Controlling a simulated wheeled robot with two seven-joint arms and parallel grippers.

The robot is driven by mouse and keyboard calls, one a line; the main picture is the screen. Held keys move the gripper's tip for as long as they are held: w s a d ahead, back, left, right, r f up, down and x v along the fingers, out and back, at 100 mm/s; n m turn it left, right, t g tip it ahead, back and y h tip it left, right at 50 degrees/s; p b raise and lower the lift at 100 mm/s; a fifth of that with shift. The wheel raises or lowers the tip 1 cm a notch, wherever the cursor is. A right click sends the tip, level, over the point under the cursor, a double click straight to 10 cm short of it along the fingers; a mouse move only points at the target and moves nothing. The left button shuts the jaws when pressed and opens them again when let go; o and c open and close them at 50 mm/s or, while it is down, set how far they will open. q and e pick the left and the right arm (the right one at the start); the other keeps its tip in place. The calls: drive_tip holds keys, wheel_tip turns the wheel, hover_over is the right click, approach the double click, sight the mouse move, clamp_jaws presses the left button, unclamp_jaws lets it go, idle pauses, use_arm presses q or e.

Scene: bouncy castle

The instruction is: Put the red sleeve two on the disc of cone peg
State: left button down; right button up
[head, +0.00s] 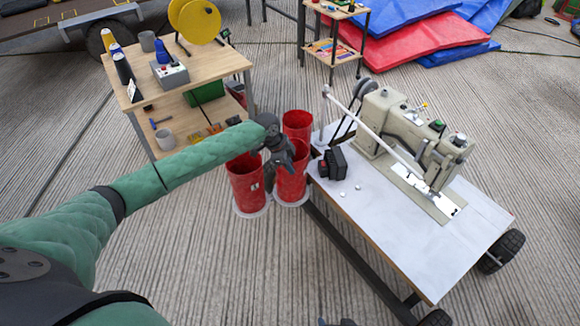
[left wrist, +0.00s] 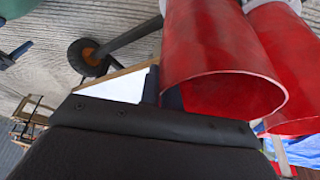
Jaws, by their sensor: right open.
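Several red items stand close together in the head view: a left red sleeve (head: 244,185), a right red sleeve (head: 291,186) and a rear red sleeve (head: 298,124). A pale disc (head: 252,213) shows under the left one. I cannot tell which is sleeve two, and I cannot make out a cone peg. My left gripper (head: 283,165) is over the right sleeve's upper rim. In the left wrist view, a red sleeve (left wrist: 215,50) is close beyond the dark gripper body, with another red sleeve (left wrist: 290,65) beside it; finger contact is hidden. My right gripper (head: 335,322) barely shows at the bottom edge, open.
A wheeled table (head: 400,238) with a sewing machine (head: 400,125) and a black block (head: 332,163) stands right of the sleeves. A wooden workbench (head: 200,65) with cones and a yellow reel (head: 199,21) stands at upper left. The floor in front is clear.

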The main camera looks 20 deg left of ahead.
use_arm(q)
drive_tip(key=c, duration=1.6)
unclamp_jaws()
